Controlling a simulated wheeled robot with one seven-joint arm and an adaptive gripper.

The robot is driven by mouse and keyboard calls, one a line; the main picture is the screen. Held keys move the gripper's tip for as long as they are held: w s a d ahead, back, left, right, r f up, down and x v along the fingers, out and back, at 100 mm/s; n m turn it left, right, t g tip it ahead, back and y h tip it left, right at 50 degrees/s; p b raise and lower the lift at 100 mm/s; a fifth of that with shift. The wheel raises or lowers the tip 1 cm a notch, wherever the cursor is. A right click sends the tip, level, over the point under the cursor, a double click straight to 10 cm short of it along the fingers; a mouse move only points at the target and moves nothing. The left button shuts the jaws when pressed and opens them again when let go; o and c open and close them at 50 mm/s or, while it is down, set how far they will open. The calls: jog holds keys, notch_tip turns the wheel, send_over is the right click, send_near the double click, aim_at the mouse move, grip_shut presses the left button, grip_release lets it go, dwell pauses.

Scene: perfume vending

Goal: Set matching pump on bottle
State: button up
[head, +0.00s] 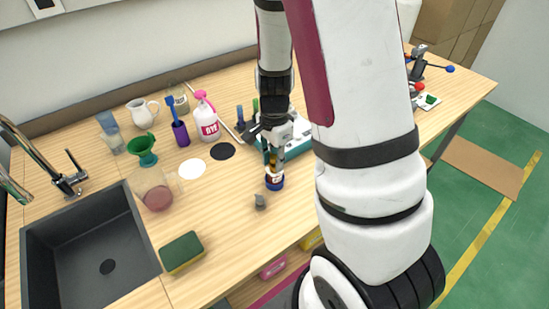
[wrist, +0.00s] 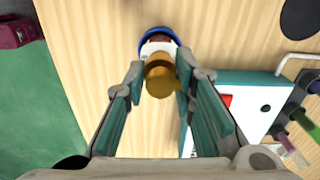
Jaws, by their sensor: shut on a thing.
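A small brown bottle with a blue and white label (head: 275,181) stands upright on the wooden counter. In the wrist view its blue rim (wrist: 146,46) shows beyond the fingertips. My gripper (head: 270,150) is directly above the bottle, pointing down. In the wrist view my gripper (wrist: 160,72) is shut on a gold pump (wrist: 160,80), which lines up with the bottle top. I cannot tell whether the pump touches the bottle's neck. A white and teal rack (head: 298,147) stands just behind the bottle; coloured pumps (wrist: 301,118) show beside it in the wrist view.
A small grey piece (head: 260,201) lies in front of the bottle. A white spray bottle with pink top (head: 207,120), a glass jug (head: 154,188), a sponge (head: 181,252) and the sink (head: 95,235) are to the left.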

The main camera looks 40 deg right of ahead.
dwell(0.4)
jog(key=o, duration=0.9)
jog(key=o, duration=0.5)
jog(key=shift+r+p, duration=2.55)
jog(key=shift+r, duration=1.1)
